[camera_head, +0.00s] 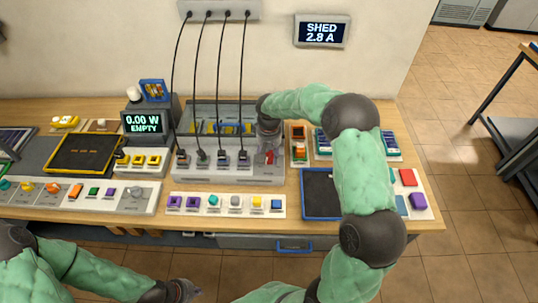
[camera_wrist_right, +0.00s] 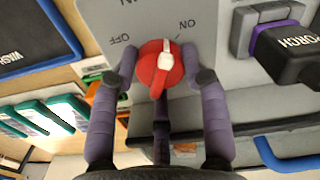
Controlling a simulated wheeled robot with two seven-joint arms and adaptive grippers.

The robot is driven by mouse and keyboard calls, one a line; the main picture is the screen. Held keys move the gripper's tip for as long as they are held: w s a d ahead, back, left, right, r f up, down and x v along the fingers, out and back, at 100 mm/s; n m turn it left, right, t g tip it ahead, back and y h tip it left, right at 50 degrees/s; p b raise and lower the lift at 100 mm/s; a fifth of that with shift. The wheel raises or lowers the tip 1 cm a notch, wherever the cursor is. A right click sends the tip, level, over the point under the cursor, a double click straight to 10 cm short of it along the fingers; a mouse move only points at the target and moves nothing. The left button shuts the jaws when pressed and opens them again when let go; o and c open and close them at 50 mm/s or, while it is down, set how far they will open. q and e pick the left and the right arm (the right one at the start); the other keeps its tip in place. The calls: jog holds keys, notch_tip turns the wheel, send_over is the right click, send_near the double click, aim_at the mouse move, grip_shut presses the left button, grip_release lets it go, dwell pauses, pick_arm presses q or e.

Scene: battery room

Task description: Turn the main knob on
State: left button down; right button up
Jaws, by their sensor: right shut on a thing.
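The main knob (camera_wrist_right: 160,70) is red with a white pointer, on a grey panel marked OFF and ON, both upside down in the right wrist view. Its white end points up and slightly right, nearer the ON mark. In the head view the knob (camera_head: 266,158) is at the right end of the grey console (camera_head: 230,174), partly under my right gripper (camera_head: 269,137). My right gripper (camera_wrist_right: 158,68) is shut on it, with purple fingers at its left and right sides. My left gripper (camera_head: 182,290) is low at the bottom edge, away from the bench; its fingers are unclear.
Black cables with plugs (camera_head: 202,155) stand in the console left of the knob. A blue-rimmed tray (camera_head: 318,193) lies right of the console. A wall display (camera_head: 321,32) reads SHED 2.8 A; another (camera_head: 143,122) reads 0.00 W EMPTY.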

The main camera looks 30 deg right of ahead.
aim_at(269, 154)
jog(key=m, duration=0.3)
jog(key=shift+m, duration=0.6)
jog(key=o, duration=1.1)
jog(key=shift+o, duration=0.2)
notch_tip(269, 154, up, 12)
